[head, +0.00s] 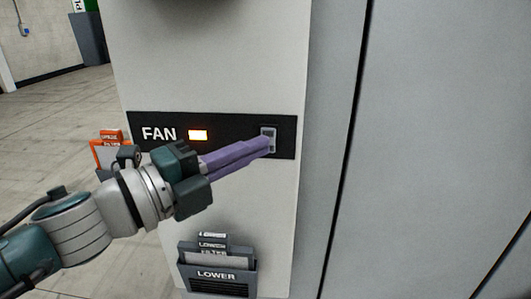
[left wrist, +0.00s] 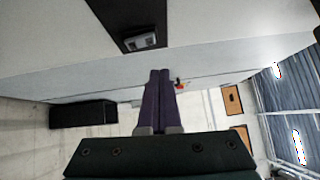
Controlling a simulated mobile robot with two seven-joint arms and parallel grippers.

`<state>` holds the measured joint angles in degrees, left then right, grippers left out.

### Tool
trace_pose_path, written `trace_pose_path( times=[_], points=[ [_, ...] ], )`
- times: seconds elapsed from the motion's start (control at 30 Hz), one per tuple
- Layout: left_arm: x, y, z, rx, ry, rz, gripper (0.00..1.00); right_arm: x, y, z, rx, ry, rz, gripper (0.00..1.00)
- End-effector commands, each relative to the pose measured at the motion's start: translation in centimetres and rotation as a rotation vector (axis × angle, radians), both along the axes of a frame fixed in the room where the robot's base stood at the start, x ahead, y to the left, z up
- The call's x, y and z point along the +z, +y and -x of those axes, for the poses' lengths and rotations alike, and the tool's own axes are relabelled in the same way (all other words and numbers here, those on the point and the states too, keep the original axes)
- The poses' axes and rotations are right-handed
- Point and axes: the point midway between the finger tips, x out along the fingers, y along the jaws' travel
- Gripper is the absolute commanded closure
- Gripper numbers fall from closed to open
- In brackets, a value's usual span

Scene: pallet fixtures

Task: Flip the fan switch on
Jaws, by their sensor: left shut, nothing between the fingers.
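The fan switch (head: 268,137) is a small grey rocker at the right end of a black panel (head: 232,138) labelled FAN. An orange-yellow indicator light (head: 198,135) glows on that panel. My left gripper (head: 268,146) is shut and empty, its purple fingers pointing at the switch and overlapping its lower part in the head view. In the left wrist view the switch (left wrist: 140,41) shows above the shut fingertips (left wrist: 160,74), with a gap between them in the picture. I cannot tell whether the fingers touch the switch. My right gripper is in neither view.
A grey holder labelled LOWER (head: 217,276) sits on the white cabinet face (head: 215,60) below the panel. An orange holder (head: 104,154) stands at the left behind my arm. A plain grey wall panel (head: 440,140) fills the right. Open floor lies at the left.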

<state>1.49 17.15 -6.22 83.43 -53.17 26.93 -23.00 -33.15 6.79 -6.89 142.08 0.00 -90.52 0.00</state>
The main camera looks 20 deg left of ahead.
Motion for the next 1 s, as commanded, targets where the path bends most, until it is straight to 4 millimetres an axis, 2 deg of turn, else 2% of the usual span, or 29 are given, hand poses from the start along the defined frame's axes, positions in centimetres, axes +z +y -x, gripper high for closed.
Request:
trace_pose_path(
  times=[0.2,0.4,0.6,1.0],
  points=[
    [0.3,2.4,4.5,-0.002,0.003,-0.004,1.0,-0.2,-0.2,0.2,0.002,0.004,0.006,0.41],
    [0.6,4.1,7.4,0.0,0.003,-0.002,1.0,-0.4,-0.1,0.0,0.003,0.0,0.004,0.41],
    [0.9,4.8,8.6,-0.001,0.0,0.0,1.0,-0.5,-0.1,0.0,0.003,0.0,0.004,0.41],
    [0.9,4.8,8.6,0.0,0.0,0.0,1.0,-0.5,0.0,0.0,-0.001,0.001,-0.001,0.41]
  ],
)
